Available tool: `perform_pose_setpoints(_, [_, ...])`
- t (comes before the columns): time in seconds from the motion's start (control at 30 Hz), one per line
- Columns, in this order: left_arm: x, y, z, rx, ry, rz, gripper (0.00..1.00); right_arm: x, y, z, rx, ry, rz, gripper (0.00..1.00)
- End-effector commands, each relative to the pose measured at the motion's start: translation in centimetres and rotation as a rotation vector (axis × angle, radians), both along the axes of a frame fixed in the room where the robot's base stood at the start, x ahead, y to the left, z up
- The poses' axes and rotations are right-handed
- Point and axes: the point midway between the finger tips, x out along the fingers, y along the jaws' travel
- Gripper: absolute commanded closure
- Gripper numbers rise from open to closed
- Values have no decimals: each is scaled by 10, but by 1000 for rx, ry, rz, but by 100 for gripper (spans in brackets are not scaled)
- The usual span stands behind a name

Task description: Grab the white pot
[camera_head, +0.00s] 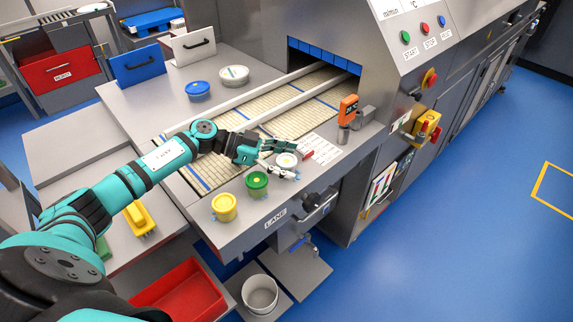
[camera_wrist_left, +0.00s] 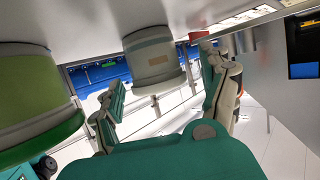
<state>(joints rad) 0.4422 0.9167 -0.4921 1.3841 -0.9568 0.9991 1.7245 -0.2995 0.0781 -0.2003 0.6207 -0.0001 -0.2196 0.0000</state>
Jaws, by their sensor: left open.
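The white pot (camera_head: 287,159) stands on the steel counter near its front edge, at the end of a row with a green pot (camera_head: 257,183) and a yellow pot (camera_head: 223,207). My left gripper (camera_head: 290,164) is open, with a finger on either side of the white pot. In the left wrist view the white pot (camera_wrist_left: 152,60) shows ahead between the two spread fingers (camera_wrist_left: 165,98); I cannot tell whether either touches it. The green pot (camera_wrist_left: 30,95) is close beside the left finger there. Another white-lidded pot (camera_head: 234,74) stands at the back beside a blue-lidded pot (camera_head: 198,90). My right gripper is out of view.
A conveyor (camera_head: 265,112) runs behind the row into the machine. An orange device on a post (camera_head: 347,110) stands right of my gripper. A small red piece (camera_head: 307,154) lies near the white pot. A red crate (camera_head: 180,294) and a white bucket (camera_head: 260,293) sit below the counter.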

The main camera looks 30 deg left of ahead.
Motion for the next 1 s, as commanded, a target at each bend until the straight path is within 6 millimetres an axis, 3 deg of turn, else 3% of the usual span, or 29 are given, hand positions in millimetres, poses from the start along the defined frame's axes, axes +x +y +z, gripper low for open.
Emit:
perform_pose_setpoints(0.07, [0,0,0,0,0,0,27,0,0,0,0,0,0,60])
perform_pose_setpoints(0.5, [0,0,0,0,0,0,84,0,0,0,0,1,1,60])
perform_pose_setpoints(0.83, [0,1,4,0,-1,0,84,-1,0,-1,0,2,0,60])
perform_pose_setpoints(1.0, [0,1,29,3,-6,-2,84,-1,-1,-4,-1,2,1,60])
